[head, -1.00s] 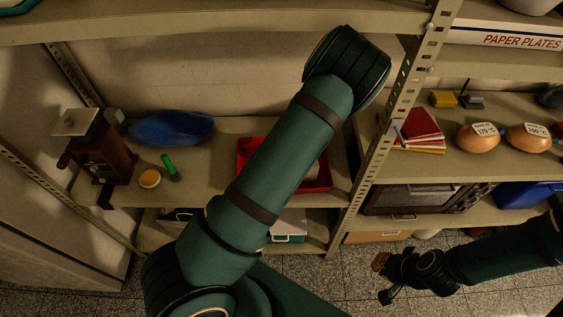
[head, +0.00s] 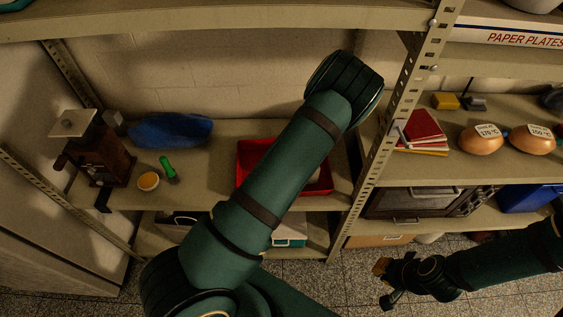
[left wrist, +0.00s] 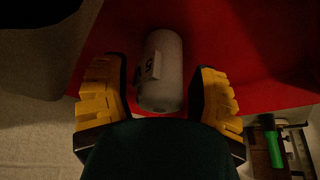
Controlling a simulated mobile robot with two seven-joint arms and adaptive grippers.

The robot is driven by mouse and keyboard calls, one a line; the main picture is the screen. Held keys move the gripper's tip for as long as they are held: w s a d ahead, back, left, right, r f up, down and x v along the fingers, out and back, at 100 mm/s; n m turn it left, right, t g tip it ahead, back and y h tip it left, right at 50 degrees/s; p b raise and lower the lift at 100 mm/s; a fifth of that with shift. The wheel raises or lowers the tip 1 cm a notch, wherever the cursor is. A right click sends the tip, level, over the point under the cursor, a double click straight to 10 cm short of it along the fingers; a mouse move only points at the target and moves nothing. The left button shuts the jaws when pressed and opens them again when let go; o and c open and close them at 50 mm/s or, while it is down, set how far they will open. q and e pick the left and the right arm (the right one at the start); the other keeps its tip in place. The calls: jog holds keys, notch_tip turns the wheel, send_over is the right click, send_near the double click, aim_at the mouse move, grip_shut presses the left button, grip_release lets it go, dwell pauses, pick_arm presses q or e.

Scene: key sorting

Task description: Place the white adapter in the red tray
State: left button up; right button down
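The red tray (head: 254,155) is on the middle shelf, partly hidden behind my left arm in the head view. Its red surface (left wrist: 255,75) fills much of the left wrist view. A white cylinder with a small label, apparently the white adapter (left wrist: 163,75), is between the yellow-padded fingers of my left gripper (left wrist: 160,100), against the red. Gaps show on both sides of it, so the fingers look open and apart from it. I cannot tell whether it rests on the tray. My left gripper is hidden in the head view. My right gripper (head: 384,282) is open and empty, low over the floor.
A brown grinder (head: 100,155), a blue bag (head: 172,131), a green-handled tool (head: 168,168) and a small yellow-topped round thing (head: 148,181) stand left of the tray. A perforated shelf post (head: 381,145) rises at its right. Another shelf board (head: 230,22) crosses above.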

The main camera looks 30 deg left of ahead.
pick_arm(q)
jog(key=shift+r, duration=0.1)
jog(key=shift+r, duration=0.2)
jog(key=p+v, duration=0.3)
jog(key=v, duration=0.8)
jog(key=shift+d+r, duration=0.2)
jog(key=shift+r, duration=0.15)
jog(key=shift+s, duration=0.15)
